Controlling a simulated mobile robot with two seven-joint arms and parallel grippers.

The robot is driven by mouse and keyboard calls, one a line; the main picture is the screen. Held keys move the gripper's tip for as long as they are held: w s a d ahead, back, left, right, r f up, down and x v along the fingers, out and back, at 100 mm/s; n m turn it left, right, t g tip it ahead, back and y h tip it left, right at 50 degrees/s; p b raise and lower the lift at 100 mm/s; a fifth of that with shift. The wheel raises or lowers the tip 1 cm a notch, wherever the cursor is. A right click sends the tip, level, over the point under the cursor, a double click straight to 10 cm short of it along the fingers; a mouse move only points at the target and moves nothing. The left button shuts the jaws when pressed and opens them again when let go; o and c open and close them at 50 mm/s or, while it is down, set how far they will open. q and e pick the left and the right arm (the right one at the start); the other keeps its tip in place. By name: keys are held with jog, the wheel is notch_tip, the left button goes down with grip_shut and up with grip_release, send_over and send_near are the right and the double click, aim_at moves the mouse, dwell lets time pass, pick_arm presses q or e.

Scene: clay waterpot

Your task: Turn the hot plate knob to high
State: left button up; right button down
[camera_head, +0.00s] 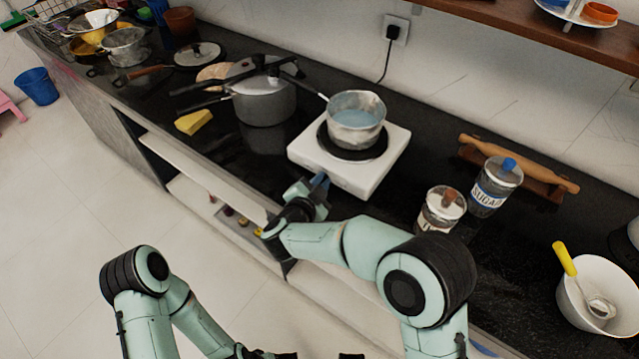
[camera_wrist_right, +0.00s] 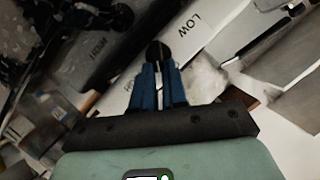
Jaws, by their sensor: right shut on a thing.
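The white hot plate (camera_head: 368,178) stands on the black counter, with a metal saucepan (camera_head: 356,138) of bluish liquid on its round burner. My right gripper (camera_head: 321,181) is at the hot plate's front face. In the right wrist view its blue fingers (camera_wrist_right: 159,76) are shut on the dark knob (camera_wrist_right: 158,50). The word LOW (camera_wrist_right: 201,23) shows to the right of the knob; a blurred dark label is at upper left. In the head view the knob is hidden by the gripper. My left arm is low at the left, its hand cut off by the bottom edge.
A pressure cooker (camera_head: 264,100) and yellow cheese-like block (camera_head: 194,122) are left of the hot plate. A sugar jar (camera_head: 494,190), another jar (camera_head: 441,210), a rolling pin (camera_head: 525,165) and a white bowl (camera_head: 595,325) are to the right. A shelf (camera_head: 540,25) hangs above.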

dwell(0.3)
jog(key=c, duration=1.2)
grip_release()
jog(key=shift+o, duration=0.2)
jog(key=p+v, duration=0.1)
jog(key=v, duration=1.2)
jog(key=shift+s, duration=0.2)
